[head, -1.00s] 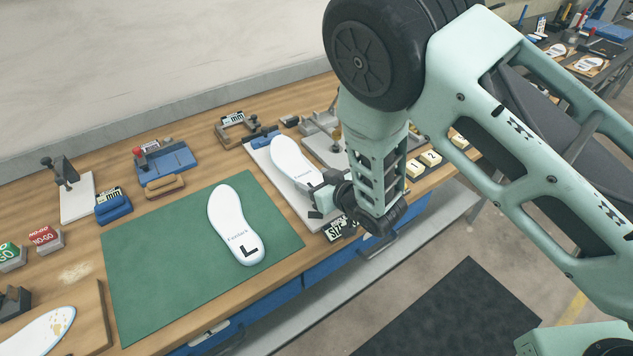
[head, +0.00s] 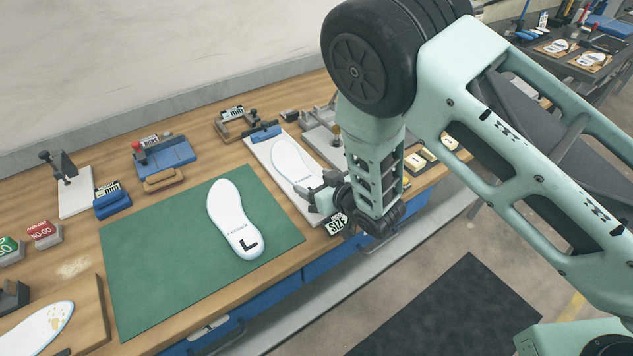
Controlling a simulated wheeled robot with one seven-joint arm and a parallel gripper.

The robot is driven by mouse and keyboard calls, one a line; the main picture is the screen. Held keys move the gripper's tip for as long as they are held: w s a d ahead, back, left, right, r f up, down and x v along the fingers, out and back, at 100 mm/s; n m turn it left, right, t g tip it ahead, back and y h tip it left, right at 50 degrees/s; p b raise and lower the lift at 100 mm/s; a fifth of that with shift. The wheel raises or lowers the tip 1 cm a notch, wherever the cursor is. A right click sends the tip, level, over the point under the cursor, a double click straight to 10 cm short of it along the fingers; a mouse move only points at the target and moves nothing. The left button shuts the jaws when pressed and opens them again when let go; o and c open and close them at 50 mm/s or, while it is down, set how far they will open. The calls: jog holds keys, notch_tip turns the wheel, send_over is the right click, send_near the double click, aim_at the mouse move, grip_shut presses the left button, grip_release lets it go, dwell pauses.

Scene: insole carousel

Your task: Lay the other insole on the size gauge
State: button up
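A white insole (head: 288,160) is over the white plate of the size gauge (head: 259,150), toe pointing to the back left. It looks flat on the plate, but I cannot tell if its whole length touches. My gripper (head: 318,195) is at the insole's heel end, low at the front of the gauge, and hides the heel. The fingers are small and partly hidden, so I cannot tell whether they still grip it. Another white insole (head: 230,212), marked with a black L, lies on the green mat (head: 150,275) to the left. A SIZE label (head: 337,224) shows by the gripper.
Blue fixtures (head: 166,155), a wooden-handled brush (head: 165,180) and NO-GO and GO blocks (head: 42,233) stand behind and left of the mat. Number blocks (head: 428,156) sit right of my arm. A stained insole (head: 45,328) lies on a board at front left. Much of the mat is clear.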

jog(key=shift+o, duration=0.5)
jog(key=shift+r+p, duration=0.3)
jog(key=v, duration=0.4)
jog(key=b+v, duration=0.1)
jog(key=v, duration=0.3)
jog(key=b+v, duration=0.1)
jog(key=v, duration=0.3)
jog(key=shift+r, duration=0.35)
jog(key=s+d+r+g+h, duration=0.3)
jog(key=s+r+g, duration=0.2)
jog(key=s, duration=0.6)
jog(key=s+d+r+g+h, duration=0.4)
jog(key=s+r+g, duration=0.1)
jog(key=s+r, duration=0.4)
jog(key=shift+s+r+g+h, duration=0.3)
jog(key=shift+s+g, duration=0.1)
jog(key=shift+s, duration=0.6)
